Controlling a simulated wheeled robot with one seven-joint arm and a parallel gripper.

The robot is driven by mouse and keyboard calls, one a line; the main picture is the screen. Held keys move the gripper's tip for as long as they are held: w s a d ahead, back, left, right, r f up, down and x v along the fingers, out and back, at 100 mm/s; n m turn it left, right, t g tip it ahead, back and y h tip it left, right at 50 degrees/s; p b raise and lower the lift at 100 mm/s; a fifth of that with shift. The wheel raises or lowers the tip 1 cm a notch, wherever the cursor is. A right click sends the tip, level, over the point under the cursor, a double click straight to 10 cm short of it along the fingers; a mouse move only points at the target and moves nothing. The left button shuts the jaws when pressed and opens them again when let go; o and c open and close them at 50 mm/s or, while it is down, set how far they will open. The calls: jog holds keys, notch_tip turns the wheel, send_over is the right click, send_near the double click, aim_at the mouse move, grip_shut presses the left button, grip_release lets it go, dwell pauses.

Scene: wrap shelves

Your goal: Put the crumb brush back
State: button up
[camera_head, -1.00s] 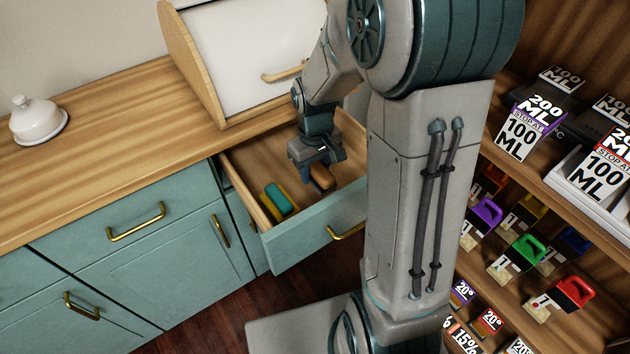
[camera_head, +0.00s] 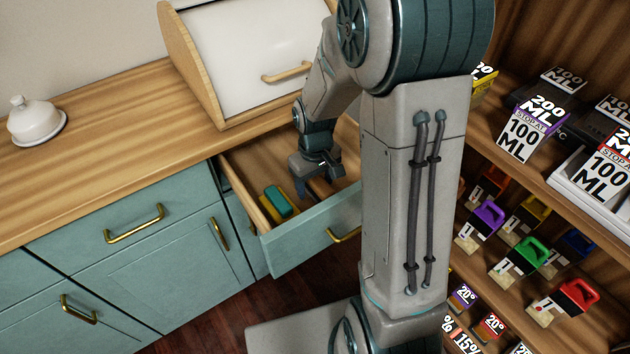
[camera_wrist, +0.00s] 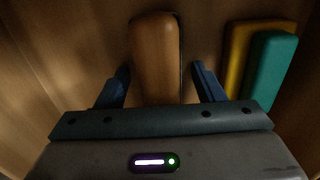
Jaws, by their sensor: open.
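A brown, rounded wooden block, apparently the crumb brush (camera_wrist: 156,55), shows in the wrist view between the two dark blue fingers of my gripper (camera_wrist: 160,82). The fingers are apart, with a gap visible on each side of the block. In the head view my gripper (camera_head: 318,188) is low inside the open drawer (camera_head: 305,240), and the block is mostly hidden there. I cannot tell from these views whether the block touches the drawer floor.
A yellow and teal sponge-like block (camera_head: 277,202) lies in the drawer, left of my gripper; it is on the right in the wrist view (camera_wrist: 268,68). The counter (camera_head: 120,150) holds a bread box (camera_head: 245,60) and a white lidded dish (camera_head: 36,122). Loaded shelves (camera_head: 520,200) stand right.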

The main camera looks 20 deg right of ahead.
notch_tip(320, 180, up, 11)
jog(key=shift+r+p, duration=0.2)
jog(key=shift+p, duration=1.05)
jog(key=s+r+m, duration=0.1)
jog(key=s, duration=0.3)
jog(key=s+r+m+t, duration=0.1)
jog(key=s+r, duration=0.1)
jog(key=s, duration=0.2)
jog(key=s+r+m, duration=0.1)
jog(key=s+r, duration=0.1)
jog(key=s, duration=0.3)
jog(key=shift+r+t, duration=0.25)
jog(key=shift+t, duration=0.15)
jog(key=shift+s+m, duration=0.3)
jog(key=shift+s, duration=0.15)
